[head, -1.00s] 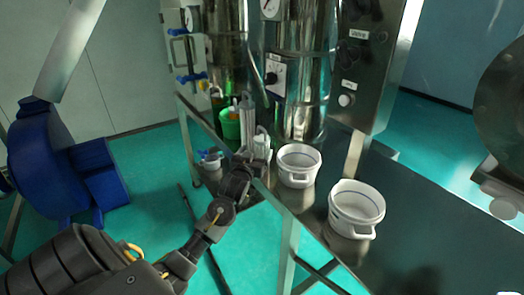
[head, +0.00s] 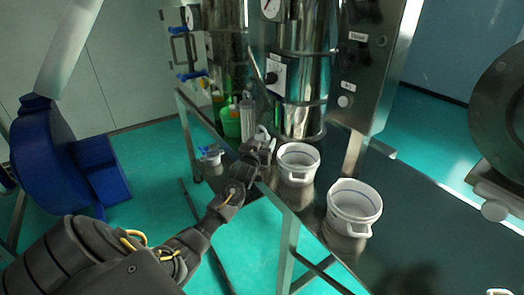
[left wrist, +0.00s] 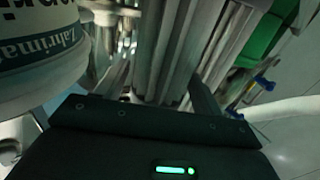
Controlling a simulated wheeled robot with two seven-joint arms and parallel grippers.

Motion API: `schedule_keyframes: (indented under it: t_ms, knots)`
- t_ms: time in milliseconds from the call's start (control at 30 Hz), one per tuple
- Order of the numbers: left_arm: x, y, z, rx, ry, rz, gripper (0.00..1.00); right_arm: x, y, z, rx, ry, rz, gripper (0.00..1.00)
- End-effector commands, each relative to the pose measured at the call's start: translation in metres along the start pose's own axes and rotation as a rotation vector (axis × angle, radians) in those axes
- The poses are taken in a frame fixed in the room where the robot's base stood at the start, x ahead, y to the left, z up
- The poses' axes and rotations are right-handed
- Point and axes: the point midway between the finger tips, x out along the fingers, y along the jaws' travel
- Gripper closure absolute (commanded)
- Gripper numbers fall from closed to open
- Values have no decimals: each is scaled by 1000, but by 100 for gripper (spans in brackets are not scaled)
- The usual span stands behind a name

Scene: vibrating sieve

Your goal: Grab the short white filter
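Upright pale cylindrical filters stand in a cluster at the left end of the dark table. A taller grey one (head: 247,117) shows in the head view. A shorter white shape (head: 263,137) beside it is partly hidden behind my left gripper (head: 262,150). In the left wrist view a ribbed pale cylinder (left wrist: 162,50) stands in front of the palm, between the spread fingers of my left gripper (left wrist: 160,90). A second pale cylinder (left wrist: 228,45) is to its right. I cannot tell which is the short filter. My right gripper is out of view.
Two white handled tubs (head: 297,163) (head: 355,207) stand right of my left gripper. A green container (head: 231,122) is behind the filters, with steel tanks (head: 295,80) behind.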

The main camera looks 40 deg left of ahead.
Motion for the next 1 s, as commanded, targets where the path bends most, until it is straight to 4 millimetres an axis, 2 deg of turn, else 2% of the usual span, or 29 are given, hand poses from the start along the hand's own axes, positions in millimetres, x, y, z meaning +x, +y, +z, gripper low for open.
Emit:
schedule_keyframes:
  t_ms: [33, 200, 300, 567, 700, 833, 1000]
  knots:
    - [0, 0, 0, 0, 0, 0, 39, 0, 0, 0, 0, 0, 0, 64]
    - [0, 0, 0, 0, 0, 0, 62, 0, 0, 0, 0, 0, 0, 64]
    - [0, 0, 0, 0, 1, 0, 72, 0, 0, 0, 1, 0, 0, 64]
    - [0, 0, -2, -1, 2, 0, 72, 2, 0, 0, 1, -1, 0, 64]
    - [0, 0, -10, -1, 4, 1, 72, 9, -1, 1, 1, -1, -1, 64]
    - [0, 0, -31, -2, 9, 0, 72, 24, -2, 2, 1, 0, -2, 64]
    - [-31, -19, -71, 2, 9, 0, 72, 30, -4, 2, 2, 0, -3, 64]
